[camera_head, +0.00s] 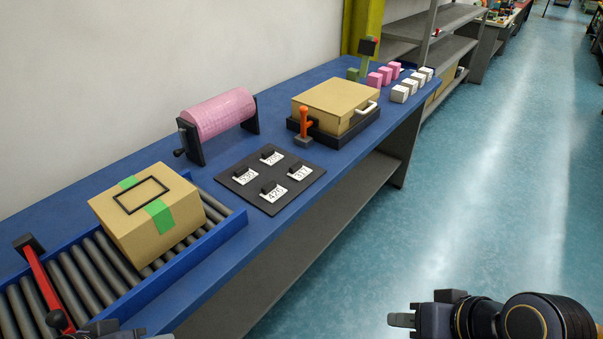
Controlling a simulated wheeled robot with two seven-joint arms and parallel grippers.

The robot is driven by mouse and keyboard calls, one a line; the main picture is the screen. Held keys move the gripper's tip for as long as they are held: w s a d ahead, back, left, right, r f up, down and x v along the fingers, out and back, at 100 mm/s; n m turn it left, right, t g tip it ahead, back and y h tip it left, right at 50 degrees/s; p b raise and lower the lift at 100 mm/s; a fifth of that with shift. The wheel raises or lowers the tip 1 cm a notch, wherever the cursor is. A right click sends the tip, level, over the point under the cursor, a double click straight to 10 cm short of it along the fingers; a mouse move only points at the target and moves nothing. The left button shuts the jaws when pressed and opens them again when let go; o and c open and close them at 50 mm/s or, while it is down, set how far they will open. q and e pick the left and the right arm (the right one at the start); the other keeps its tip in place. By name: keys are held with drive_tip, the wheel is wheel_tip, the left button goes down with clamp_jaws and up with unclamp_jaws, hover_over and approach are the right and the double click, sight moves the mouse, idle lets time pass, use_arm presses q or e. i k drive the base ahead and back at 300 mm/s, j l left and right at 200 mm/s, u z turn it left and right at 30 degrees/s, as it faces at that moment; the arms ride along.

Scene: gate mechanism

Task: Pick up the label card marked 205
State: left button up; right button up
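A black board (268,179) on the blue bench carries several white label cards, each with a black block on it. The far card (273,159) seems to read 205, though its print is small. The other cards are at the left (244,177), near (273,194) and right (298,174). My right gripper (401,320) is at the bottom right, over the floor and well apart from the board; its finger opening does not show clearly. Only a sliver of my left gripper (128,334) shows at the bottom edge, near the roller conveyor.
A cardboard box (150,214) with green tape sits on the roller conveyor (88,270), beside a red lever (43,285). Behind the board stand a pink roll (219,112) and a tan case (336,105) with an orange lever (305,121). Pink and white blocks lie farther back.

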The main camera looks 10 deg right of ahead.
sight(269, 157)
drive_tip(key=u, duration=0.9)
drive_tip(key=i+l+u, duration=0.2)
drive_tip(key=l, duration=0.15)
drive_tip(key=i+l+u, duration=0.15)
drive_tip(key=l, duration=0.25)
drive_tip(key=l+u, duration=0.2)
drive_tip(key=l, duration=0.15)
drive_tip(key=i+l+u, duration=0.15)
drive_tip(key=l, duration=0.75)
drive_tip(key=i, duration=0.05)
